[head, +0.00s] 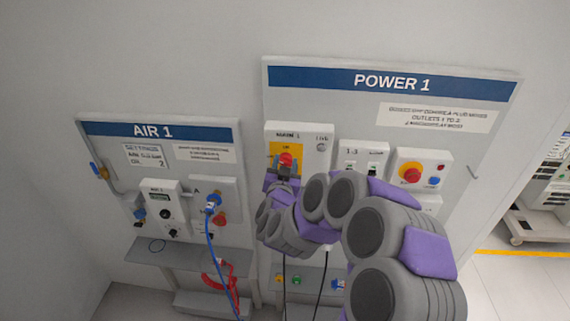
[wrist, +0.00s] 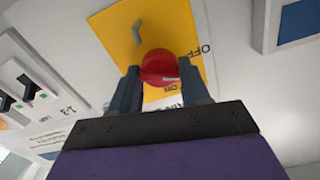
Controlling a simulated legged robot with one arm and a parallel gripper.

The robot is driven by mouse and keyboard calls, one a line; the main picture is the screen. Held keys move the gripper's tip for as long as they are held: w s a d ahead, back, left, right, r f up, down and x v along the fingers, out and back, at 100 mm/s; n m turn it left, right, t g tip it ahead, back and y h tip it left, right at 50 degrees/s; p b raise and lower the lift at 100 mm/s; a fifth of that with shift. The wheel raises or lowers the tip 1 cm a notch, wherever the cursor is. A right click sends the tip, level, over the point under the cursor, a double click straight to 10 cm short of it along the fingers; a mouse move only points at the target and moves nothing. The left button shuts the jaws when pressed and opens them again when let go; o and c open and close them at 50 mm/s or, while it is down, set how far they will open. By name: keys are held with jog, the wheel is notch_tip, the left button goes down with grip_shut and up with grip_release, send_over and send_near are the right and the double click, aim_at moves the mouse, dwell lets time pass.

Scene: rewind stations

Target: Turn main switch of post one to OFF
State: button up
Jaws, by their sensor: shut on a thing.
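The main switch (head: 286,159) is a red rotary knob on a yellow plate in the box marked MAIN 1, on the POWER 1 panel (head: 493,100). The lower part of the plate is hidden by my gripper.
Breakers marked 1-3 (head: 362,158) and a red round button (head: 411,173) lie right of the switch. The AIR 1 panel (head: 100,145) with a blue hose (head: 213,255) stands at the left. Cables hang below the power boxes, partly behind my arm.

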jog(key=shift+r+n+p, duration=0.25)
jog(key=shift+n+p, duration=0.45)
jog(key=shift+p, duration=0.1)
jog(key=n+p, duration=0.2)
jog(key=n, duration=0.1)
jog(key=shift+a+f+n, duration=0.1)
jog(key=shift+n, duration=0.2)
jog(key=o, duration=1)
jog(key=shift+a+f, duration=0.1)
jog(key=shift+a, duration=0.05)
